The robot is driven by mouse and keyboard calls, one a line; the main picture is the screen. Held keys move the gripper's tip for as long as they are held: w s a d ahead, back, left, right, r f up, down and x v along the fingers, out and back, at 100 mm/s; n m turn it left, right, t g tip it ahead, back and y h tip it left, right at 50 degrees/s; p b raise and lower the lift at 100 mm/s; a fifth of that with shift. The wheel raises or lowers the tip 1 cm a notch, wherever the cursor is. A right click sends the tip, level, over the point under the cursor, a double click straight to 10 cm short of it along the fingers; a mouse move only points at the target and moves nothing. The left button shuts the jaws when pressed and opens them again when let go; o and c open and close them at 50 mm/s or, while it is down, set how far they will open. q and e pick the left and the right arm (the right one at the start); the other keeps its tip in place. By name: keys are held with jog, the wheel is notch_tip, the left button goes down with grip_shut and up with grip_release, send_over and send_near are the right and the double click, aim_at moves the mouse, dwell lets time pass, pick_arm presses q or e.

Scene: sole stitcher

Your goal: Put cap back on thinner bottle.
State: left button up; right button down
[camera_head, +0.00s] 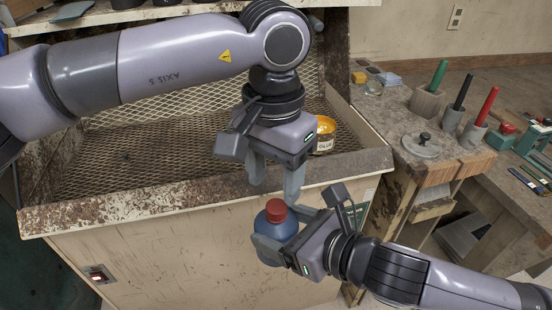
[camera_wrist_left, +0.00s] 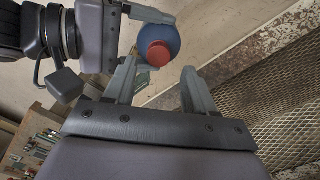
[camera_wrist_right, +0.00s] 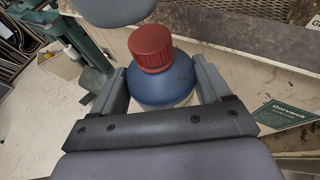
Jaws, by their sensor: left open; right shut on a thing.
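The thinner bottle (camera_head: 272,232) is blue and rounded, held upright in front of the tray's front edge. The red cap (camera_head: 276,209) sits on top of its neck; I cannot tell whether it is screwed tight. Cap (camera_wrist_right: 151,48) and bottle (camera_wrist_right: 163,84) show close up in the right wrist view. My right gripper (camera_head: 280,230) is shut on the bottle, one finger on each side. My left gripper (camera_head: 276,183) is open and empty, pointing down just above the cap. In the left wrist view the cap (camera_wrist_left: 158,54) appears between and beyond its fingertips.
A mesh-floored tray bench (camera_head: 130,195) with a worn rim lies behind the bottle. A glue jar (camera_head: 325,135) stands inside it at right. The side bench (camera_head: 390,110) at right holds a metal lid (camera_head: 421,146) and several colored-handled tools. Open air surrounds the bottle in front.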

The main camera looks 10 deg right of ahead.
pick_arm(q)
jog(key=n, duration=0.6)
jog(key=shift+r+n, duration=0.2)
jog(key=shift+n, duration=0.1)
jog(key=n, duration=0.6)
jog(key=shift+r, duration=0.2)
jog(key=n, duration=0.6)
jog(key=shift+d+r+n, duration=0.1)
jog(key=shift+r+n, duration=0.1)
jog(key=shift+n, duration=0.1)
jog(key=n, duration=0.7)
jog(key=shift+r+n, duration=0.2)
jog(key=shift+n, duration=0.2)
jog(key=n, duration=0.6)
jog(key=shift+w+r, duration=0.1)
jog(key=shift+r, duration=0.05)
jog(key=n, duration=0.5)
jog(key=shift+r, duration=0.15)
jog(key=n, duration=0.9)
jog(key=shift+r+n, duration=0.25)
jog(key=shift+n, duration=0.05)
jog(key=n, duration=0.4)
jog(key=shift+d+r+n, duration=0.1)
jog(key=shift+n, duration=0.2)
jog(key=n, duration=0.3)
jog(key=shift+r, duration=0.1)
